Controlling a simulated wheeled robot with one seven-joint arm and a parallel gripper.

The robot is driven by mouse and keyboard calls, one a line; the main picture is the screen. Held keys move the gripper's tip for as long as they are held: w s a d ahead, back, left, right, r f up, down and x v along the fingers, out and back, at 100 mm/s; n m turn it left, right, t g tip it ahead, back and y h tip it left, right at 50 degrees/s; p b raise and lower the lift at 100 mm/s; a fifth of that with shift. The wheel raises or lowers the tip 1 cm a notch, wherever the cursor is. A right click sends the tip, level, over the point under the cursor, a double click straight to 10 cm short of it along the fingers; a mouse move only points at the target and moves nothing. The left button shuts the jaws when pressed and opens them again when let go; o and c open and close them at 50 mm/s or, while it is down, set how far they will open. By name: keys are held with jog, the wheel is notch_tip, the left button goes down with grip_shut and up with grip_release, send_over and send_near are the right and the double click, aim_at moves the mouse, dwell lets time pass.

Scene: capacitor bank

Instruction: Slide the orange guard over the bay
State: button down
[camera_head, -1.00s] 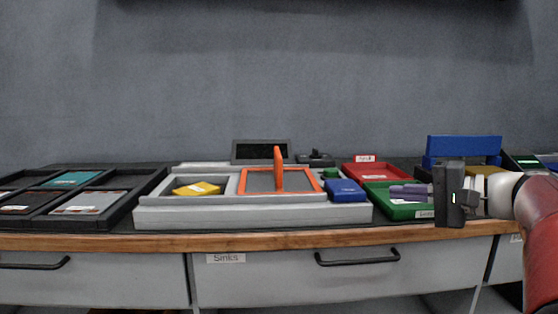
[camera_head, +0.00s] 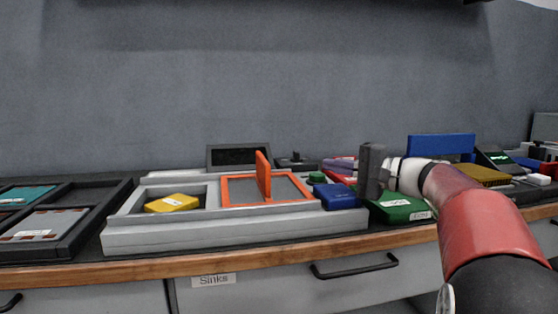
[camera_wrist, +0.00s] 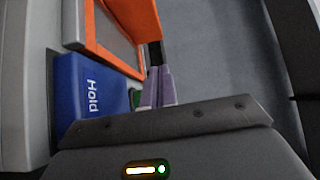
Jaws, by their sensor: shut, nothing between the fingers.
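The orange guard is a flat frame (camera_head: 225,191) with a grey panel and an upright orange fin (camera_head: 263,176). It sits on the right part of the light grey fixture (camera_head: 235,233). The left bay (camera_head: 211,193) of the fixture is uncovered, with a yellow block (camera_head: 172,203) in it. My gripper (camera_head: 328,164) is shut and empty, right of the guard and apart from it in the head view. In the wrist view my gripper's fingertips (camera_wrist: 160,68) point toward the guard's frame (camera_wrist: 93,38) and fin (camera_wrist: 145,18).
A blue block (camera_head: 336,196), marked "Hold" in the wrist view (camera_wrist: 88,92), sits right of the guard. A dark screen (camera_head: 239,156) stands behind the fixture. Dark trays (camera_head: 108,200) lie left.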

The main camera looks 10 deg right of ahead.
aim_at(276, 188)
jog(key=p+x, duration=0.1)
jog(key=x, duration=0.8)
jog(key=shift+w+a, duration=0.1)
jog(key=shift+a, duration=0.05)
jog(key=a, duration=0.3)
jog(key=shift+w+a, duration=0.2)
jog(key=shift+a, duration=0.05)
jog(key=shift+a+f, duration=0.1)
jog(key=shift+a, duration=0.35)
jog(key=shift+a, duration=0.45)
jog(key=a+b, duration=0.6)
jog(key=a, duration=1.5)
jog(key=shift+a, duration=0.2)
jog(key=shift+s+a, duration=0.1)
